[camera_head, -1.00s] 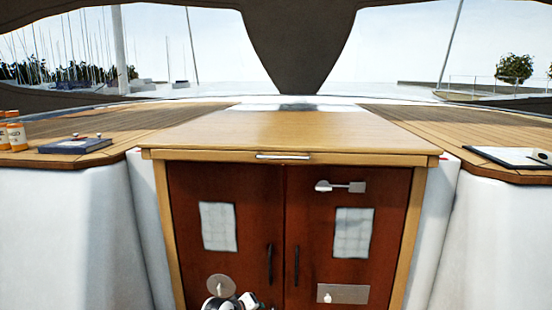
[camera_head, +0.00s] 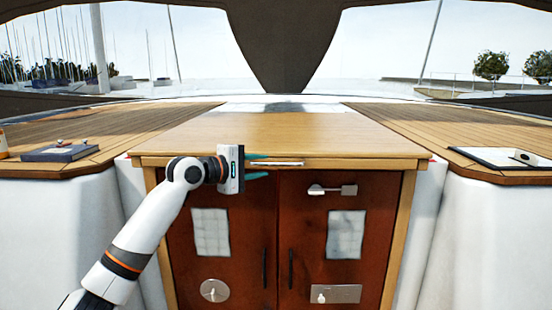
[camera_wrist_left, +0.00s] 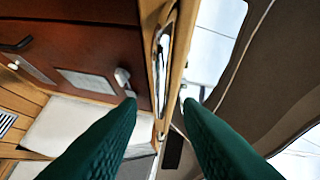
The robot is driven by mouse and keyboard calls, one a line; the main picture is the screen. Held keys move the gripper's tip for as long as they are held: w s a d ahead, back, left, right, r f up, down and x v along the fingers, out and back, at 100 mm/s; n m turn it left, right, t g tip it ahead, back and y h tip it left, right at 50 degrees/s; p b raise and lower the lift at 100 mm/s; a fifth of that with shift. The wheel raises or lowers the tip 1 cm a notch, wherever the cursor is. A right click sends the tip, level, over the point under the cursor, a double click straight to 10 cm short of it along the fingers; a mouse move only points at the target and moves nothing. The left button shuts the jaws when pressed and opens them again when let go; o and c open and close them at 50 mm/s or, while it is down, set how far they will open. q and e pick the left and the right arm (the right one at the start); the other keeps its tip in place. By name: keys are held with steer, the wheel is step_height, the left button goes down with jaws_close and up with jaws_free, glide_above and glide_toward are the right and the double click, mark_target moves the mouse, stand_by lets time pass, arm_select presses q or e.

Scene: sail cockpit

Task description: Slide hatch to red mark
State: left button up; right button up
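The hatch (camera_head: 290,130) is a flat, light-wood panel above the red-brown doors. A silver handle (camera_head: 285,164) runs along its front edge. My left gripper (camera_head: 266,165) is at the front edge by the handle's left part, with one teal finger above the other. In the left wrist view, the open fingers (camera_wrist_left: 159,102) stand on either side of the handle (camera_wrist_left: 160,75), with nothing visibly clamped. Whether they touch it, I cannot tell. A tiny red spot (camera_head: 433,158) shows by the hatch's right front corner; I cannot tell if it is the red mark. My right gripper is not in view.
A dark book (camera_head: 58,152) lies on the left deck, with an orange-and-white bottle (camera_head: 3,145) at the frame edge. A clipboard (camera_head: 497,157) lies on the right deck. The hatch top is clear. Door handles and latches stick out below.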

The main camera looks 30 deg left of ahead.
mark_target(274, 164)
arm_select(q)
steer(key=p+x, duration=0.1)
steer(key=x, duration=0.4)
steer(key=shift+w+d+p, duration=0.1)
steer(key=shift+w+p, duration=0.15)
steer(key=shift+p, duration=0.15)
steer(key=shift+w+d+f, duration=0.1)
steer(key=shift+w, duration=0.35)
jaws_close()
